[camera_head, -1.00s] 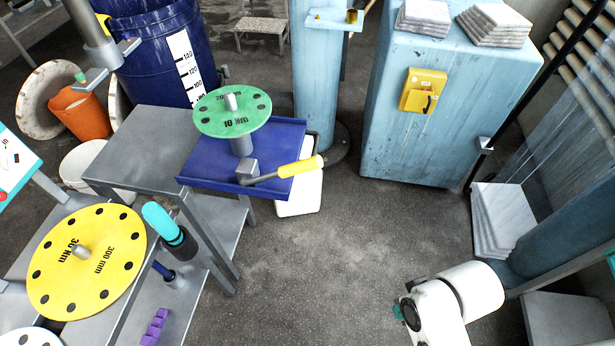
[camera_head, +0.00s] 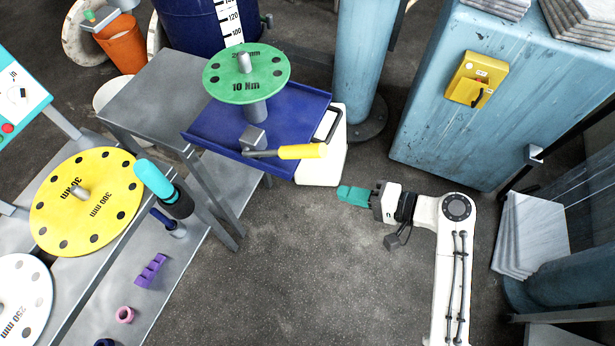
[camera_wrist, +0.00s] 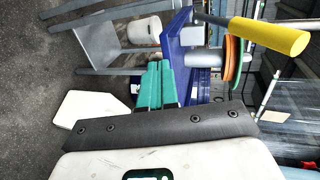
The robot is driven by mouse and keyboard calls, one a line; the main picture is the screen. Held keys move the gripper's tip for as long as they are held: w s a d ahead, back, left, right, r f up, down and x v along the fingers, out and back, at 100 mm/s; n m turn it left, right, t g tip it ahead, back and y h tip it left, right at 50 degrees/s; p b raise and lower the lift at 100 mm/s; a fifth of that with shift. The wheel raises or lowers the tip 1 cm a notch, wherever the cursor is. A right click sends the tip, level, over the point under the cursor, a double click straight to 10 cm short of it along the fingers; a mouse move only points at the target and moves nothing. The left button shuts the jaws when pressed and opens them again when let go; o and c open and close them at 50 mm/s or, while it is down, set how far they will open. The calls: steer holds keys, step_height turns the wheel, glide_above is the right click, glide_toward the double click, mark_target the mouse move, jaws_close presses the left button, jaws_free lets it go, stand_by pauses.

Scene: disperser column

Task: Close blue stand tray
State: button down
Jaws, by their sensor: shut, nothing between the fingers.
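The blue stand tray (camera_head: 217,124) sticks out from the grey metal stand at the upper left middle. A green disc (camera_head: 246,72) on a grey post and a lever with a yellow handle (camera_head: 302,151) are on it. My gripper (camera_head: 343,195) has green fingers, shut and empty, pointing left. It is to the right of and below the tray, apart from it. In the wrist view the tray (camera_wrist: 176,40) is seen edge-on beyond my green fingertips (camera_wrist: 153,68), with the yellow handle (camera_wrist: 268,36) at upper right.
A white canister (camera_head: 322,168) stands on the floor right beside the tray. The grey stand (camera_head: 150,90) and the bench with the yellow disc (camera_head: 85,200) are at left. A light blue cabinet (camera_head: 450,120) is at right. The floor in the middle is clear.

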mark_target(196, 142)
steer(key=x, duration=0.3)
steer(key=p+x, duration=0.1)
steer(key=x, duration=0.3)
steer(key=r+x, duration=0.1)
steer(key=x, duration=0.2)
steer(key=shift+w+a+f, duration=0.1)
steer(key=shift+a, duration=0.2)
steer(key=shift+w+a+p, duration=0.15)
steer(key=shift+a+p, duration=0.15)
steer(key=shift+a, duration=0.2)
